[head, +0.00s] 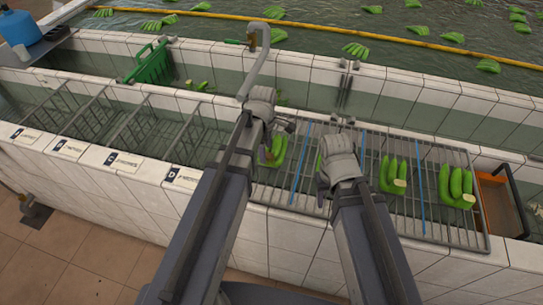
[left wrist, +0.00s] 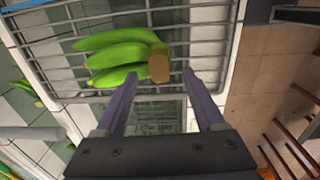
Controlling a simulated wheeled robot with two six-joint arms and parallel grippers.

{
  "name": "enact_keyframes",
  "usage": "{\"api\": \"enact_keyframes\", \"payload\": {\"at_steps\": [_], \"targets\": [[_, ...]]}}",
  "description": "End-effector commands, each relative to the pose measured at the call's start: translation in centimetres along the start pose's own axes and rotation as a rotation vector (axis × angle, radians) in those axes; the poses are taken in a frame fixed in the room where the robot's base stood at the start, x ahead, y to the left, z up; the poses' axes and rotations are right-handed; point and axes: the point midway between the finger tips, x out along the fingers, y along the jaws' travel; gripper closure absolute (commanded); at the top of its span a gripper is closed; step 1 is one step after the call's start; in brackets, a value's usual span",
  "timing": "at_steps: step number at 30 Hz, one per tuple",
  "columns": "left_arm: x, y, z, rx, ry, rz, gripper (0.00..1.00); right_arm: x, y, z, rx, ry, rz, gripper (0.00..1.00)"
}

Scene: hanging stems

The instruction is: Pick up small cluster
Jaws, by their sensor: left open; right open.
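A small green banana cluster (head: 277,152) lies on the left end of the wire rack (head: 300,208), partly hidden by my left gripper (head: 270,154). In the left wrist view the cluster (left wrist: 115,55) shows several fingers and a brown cut crown. My left gripper (left wrist: 160,78) is open there, its fingertips just short of the crown, one to each side. My right gripper (head: 323,192) is over the rack; its fingers are hard to make out, and a bit of green shows beside it. More clusters (head: 393,175) and (head: 457,186) lie farther right on the rack.
Labelled wire baskets (head: 75,112) sit in the trough at left. A green crate (head: 150,62) stands behind them. A curved pipe (head: 258,62) rises near my left arm. Blue strips (head: 420,198) divide the rack. An orange-brown bin (head: 497,205) is at right.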

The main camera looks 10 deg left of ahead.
Motion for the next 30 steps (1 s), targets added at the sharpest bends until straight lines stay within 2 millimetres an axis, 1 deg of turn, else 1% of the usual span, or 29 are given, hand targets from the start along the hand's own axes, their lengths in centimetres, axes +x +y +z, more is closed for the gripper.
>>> {"api": "enact_keyframes", "payload": {"at_steps": [1, 3, 12, 30], "targets": [[1.29, -0.01, 0.01, 0.000, 0.000, 0.000, 0.29, 1.28, -0.12, -0.07, -0.002, 0.000, 0.000, 0.50], [1.80, -0.01, 0.01, 0.000, 0.000, 0.000, 0.29, 1.79, -0.17, -0.10, -0.003, 0.000, 0.001, 0.50], [1.75, 0.01, 0.01, 0.000, 0.000, 0.000, 0.29, 1.74, -0.16, -0.10, -0.004, 0.000, 0.001, 0.50], [1.76, 0.01, 0.00, 0.000, 0.000, 0.000, 0.96, 1.74, -0.16, -0.10, -0.004, 0.000, 0.001, 0.50]]}}
